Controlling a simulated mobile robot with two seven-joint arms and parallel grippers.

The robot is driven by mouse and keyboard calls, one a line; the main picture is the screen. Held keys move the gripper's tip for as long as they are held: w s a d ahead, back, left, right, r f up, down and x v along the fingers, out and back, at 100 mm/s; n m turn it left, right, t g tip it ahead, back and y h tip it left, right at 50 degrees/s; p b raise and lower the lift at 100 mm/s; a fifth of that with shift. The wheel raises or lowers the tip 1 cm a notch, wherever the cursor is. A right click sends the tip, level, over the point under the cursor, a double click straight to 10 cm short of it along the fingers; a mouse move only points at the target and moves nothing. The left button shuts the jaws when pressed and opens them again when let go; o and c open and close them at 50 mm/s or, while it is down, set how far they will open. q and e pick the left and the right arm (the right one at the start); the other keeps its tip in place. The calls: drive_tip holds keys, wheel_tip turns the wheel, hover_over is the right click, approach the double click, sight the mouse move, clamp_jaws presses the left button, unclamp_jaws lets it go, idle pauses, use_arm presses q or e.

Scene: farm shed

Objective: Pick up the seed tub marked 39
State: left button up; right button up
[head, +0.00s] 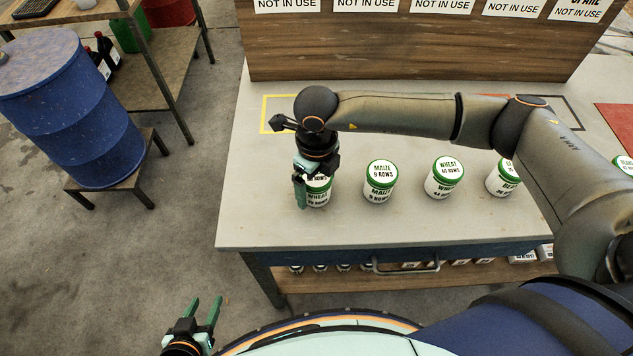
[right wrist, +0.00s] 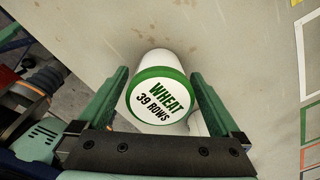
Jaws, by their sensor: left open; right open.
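The seed tub marked "WHEAT 39 ROWS" (right wrist: 158,98) is white with a green-rimmed lid. In the right wrist view it stands between the two open fingers of my right gripper (right wrist: 155,100), with gaps at both sides. In the head view the tub (head: 319,192) is at the left end of a row on the table, partly covered by my right gripper (head: 302,190). My left gripper (head: 205,310) is open and empty, low at the bottom left, away from the table.
More tubs stand to the right: "MAIZE 9 ROWS" (head: 380,182), "WHEAT 44 ROWS" (head: 445,178) and a partly hidden one (head: 500,180). The grey table (head: 255,215) is clear left of the row. A board with "NOT IN USE" signs (head: 400,50) stands behind. A blue barrel (head: 70,110) is at the left.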

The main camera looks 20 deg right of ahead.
drive_tip(key=shift+c, duration=0.2)
drive_tip(key=c, duration=1.4)
drive_tip(key=shift+o, duration=0.2)
drive_tip(key=shift+r, duration=0.2)
